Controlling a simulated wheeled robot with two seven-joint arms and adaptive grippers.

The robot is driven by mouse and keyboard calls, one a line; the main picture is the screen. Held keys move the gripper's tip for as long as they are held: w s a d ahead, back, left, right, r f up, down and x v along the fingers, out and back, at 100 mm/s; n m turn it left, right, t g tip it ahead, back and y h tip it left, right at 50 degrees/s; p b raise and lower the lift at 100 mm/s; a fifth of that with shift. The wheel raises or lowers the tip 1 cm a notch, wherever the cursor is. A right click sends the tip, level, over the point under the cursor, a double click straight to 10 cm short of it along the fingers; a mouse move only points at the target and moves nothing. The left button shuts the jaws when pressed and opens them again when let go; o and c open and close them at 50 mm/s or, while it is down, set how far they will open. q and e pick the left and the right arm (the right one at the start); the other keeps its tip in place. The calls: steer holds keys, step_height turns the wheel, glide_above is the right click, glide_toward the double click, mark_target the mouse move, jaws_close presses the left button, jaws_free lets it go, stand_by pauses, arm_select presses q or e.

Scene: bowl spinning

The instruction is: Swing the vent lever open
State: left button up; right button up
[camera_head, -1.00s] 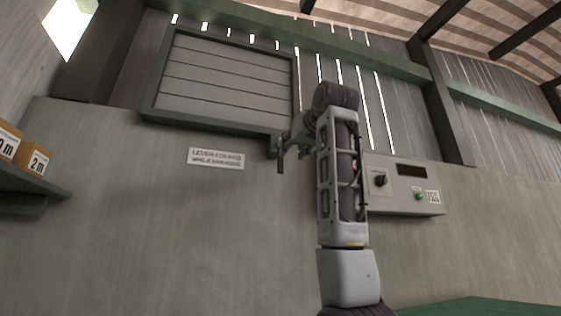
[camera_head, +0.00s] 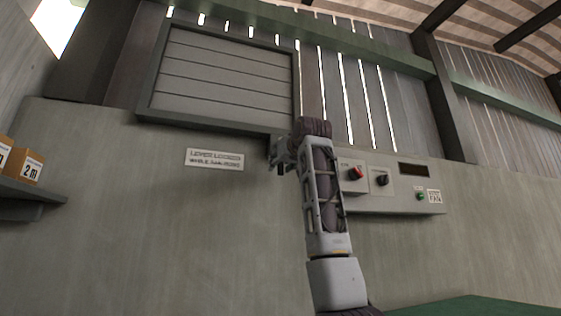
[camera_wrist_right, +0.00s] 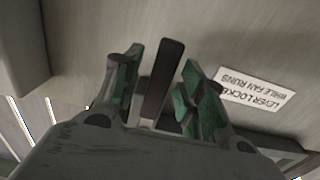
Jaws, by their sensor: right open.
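The vent (camera_head: 225,82) is a grey slatted shutter in a dark frame, high on the wall in the head view. Its slats lie flat and closed. My right gripper (camera_head: 280,158) is at the frame's lower right corner and hides most of the lever there. In the right wrist view the lever (camera_wrist_right: 164,78) is a dark flat bar. It stands between the green-padded fingers of my right gripper (camera_wrist_right: 160,88), which is open. Gaps show on both sides of the bar near the fingertips. My left gripper is not in view.
A wall sign (camera_head: 214,159) reads that the lever is locked while the fan runs. A control box (camera_head: 400,190) right of my arm has a red knob (camera_head: 356,173), a black knob (camera_head: 382,180), a green button (camera_head: 421,196) and a dark display. Boxes (camera_head: 28,167) sit on a left shelf.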

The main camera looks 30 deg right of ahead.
steer(key=shift+w, duration=0.3)
jaws_close()
stand_by(0.3)
